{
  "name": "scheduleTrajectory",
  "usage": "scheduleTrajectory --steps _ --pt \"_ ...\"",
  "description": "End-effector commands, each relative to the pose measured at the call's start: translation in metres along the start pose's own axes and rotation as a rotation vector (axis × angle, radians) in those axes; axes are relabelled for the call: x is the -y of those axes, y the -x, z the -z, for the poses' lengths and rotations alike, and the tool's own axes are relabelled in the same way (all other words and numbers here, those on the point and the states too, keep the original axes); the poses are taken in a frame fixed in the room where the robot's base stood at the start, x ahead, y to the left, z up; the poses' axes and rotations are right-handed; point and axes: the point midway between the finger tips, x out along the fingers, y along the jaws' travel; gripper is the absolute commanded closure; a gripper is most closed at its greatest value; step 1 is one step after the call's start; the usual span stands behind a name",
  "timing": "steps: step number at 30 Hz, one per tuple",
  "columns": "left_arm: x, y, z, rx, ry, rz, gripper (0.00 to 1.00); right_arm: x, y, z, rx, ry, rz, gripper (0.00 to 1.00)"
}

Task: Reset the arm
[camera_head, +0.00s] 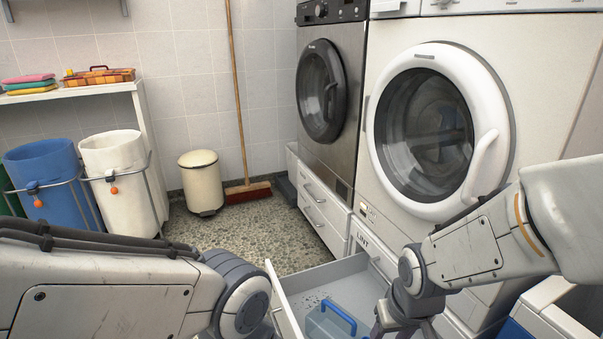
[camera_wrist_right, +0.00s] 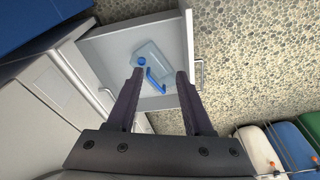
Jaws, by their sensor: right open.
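My right arm (camera_head: 470,250) reaches in from the right in the head view. Its gripper (camera_wrist_right: 159,76) is open in the right wrist view, with nothing between its two dark fingers. It hangs over the right part of an open grey drawer (camera_head: 355,283), which also shows in the wrist view (camera_wrist_right: 105,50). My left arm (camera_head: 110,290) crosses the lower left of the head view. Its gripper is not visible.
A clear container (camera_head: 325,322) with a blue handle lies in the drawer. A white front-loading machine (camera_head: 530,85) and a dark one (camera_head: 345,50) stand behind. Blue (camera_head: 45,165) and white bins (camera_head: 115,155), a cream pedal bin (camera_head: 200,185) and a broom (camera_head: 240,110) stand left.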

Motion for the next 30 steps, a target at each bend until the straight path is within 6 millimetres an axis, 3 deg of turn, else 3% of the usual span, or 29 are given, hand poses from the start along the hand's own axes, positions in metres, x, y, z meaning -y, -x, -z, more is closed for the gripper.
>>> scheduleTrajectory --steps 8,18,23,24,30 --pt "-0.001 0.018 0.001 0.000 0.000 0.000 0.50 0.054 0.040 -0.020 0.049 0.177 0.053 0.48" --pt "-0.003 0.038 0.002 0.000 0.000 0.000 0.50 0.108 0.094 -0.068 0.129 0.429 0.115 0.48" --pt "-0.004 0.048 0.003 0.000 0.000 0.000 0.50 0.124 0.121 -0.096 0.170 0.556 0.139 0.48" --pt "-0.004 0.061 0.003 0.000 0.000 0.000 0.50 0.122 0.132 -0.090 0.170 0.539 0.136 0.48" --pt "-0.007 0.098 0.005 0.000 0.000 0.000 0.50 0.121 0.168 -0.082 0.170 0.534 0.135 0.48"
